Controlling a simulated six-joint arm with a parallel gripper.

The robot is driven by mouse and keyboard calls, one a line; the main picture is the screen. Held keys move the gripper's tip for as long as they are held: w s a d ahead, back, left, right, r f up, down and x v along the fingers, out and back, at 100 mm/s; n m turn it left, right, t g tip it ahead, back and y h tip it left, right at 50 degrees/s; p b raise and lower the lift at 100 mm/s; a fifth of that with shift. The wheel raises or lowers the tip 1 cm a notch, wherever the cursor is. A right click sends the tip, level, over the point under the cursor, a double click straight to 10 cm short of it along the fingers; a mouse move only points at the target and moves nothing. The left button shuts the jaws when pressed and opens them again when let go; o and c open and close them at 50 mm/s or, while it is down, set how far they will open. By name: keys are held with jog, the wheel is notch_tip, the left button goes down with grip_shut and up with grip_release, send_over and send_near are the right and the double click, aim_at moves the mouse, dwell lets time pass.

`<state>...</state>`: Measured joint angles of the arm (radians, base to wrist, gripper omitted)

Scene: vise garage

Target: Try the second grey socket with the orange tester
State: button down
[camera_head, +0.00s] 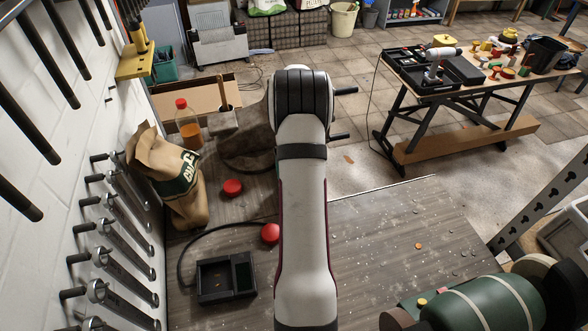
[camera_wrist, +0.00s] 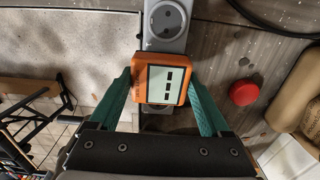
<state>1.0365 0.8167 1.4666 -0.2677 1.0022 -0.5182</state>
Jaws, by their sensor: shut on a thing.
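In the wrist view my gripper (camera_wrist: 165,82) is shut on the orange tester (camera_wrist: 142,86), with one teal finger on each side. The tester's pale screen (camera_wrist: 165,85) faces the camera and shows dark dashes. A grey socket strip (camera_wrist: 150,42) runs behind it. One round socket (camera_wrist: 167,18) is uncovered above the tester. Part of another opening shows below the tester, mostly covered. I cannot tell whether the tester touches the strip or is plugged in. In the head view my arm hides the gripper, tester and strip.
Red round things (camera_head: 232,187) lie on the workbench (camera_head: 400,240); one shows in the wrist view (camera_wrist: 243,92). A paper bag (camera_head: 170,185) and bottle (camera_head: 188,125) stand left. A black tray (camera_head: 225,278) and cable lie in front. A green machine (camera_head: 485,305) stands front right. The bench's right middle is mostly clear.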

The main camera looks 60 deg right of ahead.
jog(key=shift+f, duration=0.6)
dwell(0.5)
grip_release()
notch_tip(320, 180, up, 16)
dwell(0.3)
jog(key=shift+f, duration=0.1)
